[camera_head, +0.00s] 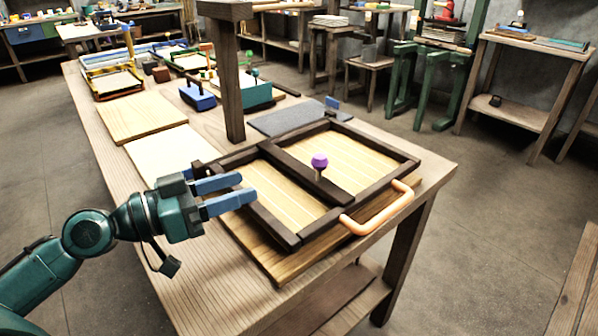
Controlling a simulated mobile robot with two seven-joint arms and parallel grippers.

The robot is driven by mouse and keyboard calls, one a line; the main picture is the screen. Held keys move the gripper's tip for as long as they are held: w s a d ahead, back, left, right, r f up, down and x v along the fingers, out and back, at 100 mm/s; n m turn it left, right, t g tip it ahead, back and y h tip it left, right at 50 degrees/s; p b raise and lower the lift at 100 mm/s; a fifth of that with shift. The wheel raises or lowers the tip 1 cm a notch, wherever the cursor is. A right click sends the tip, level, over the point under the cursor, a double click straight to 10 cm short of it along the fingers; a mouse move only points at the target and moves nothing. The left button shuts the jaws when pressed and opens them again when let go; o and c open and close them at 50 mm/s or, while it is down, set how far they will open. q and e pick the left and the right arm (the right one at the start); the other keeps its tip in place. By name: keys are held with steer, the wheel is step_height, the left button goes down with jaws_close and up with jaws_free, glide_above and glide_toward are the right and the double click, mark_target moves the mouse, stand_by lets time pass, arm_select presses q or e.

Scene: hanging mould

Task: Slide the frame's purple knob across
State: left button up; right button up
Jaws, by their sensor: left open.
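The purple knob (320,161) stands upright on a short stem on the dark middle bar (302,172) of the frame. The dark wooden frame (387,179) lies over pale slatted panels on a board on the table. My left gripper (248,188) is in the head view, with its two blue fingers apart and nothing between them. Its fingers point right, over the frame's left part, and are to the left of the knob and apart from it. My right gripper is not in view.
A curved orange-tan handle (378,212) sticks out at the frame's front right corner. A dark wooden post (232,84) rises behind the frame. A grey mat (292,119), a blue block (197,96) and pale boards (141,117) lie further back on the table.

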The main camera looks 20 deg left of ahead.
arm_select(q)
steer(key=p+x, duration=0.1)
steer(key=x, duration=0.1)
steer(key=p+x, duration=0.2)
steer(key=r+p+x, duration=0.1)
steer(key=p+x, duration=0.1)
steer(key=x, duration=0.1)
steer(key=shift+d, duration=0.1)
steer(key=x, duration=0.1)
steer(key=p+x, duration=0.1)
steer(key=x, duration=0.3)
steer(key=shift+f+p, duration=0.35)
steer(key=shift+w+d+f, duration=0.1)
steer(key=shift+w+d, duration=0.2)
steer(key=shift+d, duration=0.1)
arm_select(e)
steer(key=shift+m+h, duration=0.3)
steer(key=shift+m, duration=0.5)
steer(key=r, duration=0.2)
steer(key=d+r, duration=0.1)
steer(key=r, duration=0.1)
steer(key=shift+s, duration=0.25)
arm_select(q)
jaws_close()
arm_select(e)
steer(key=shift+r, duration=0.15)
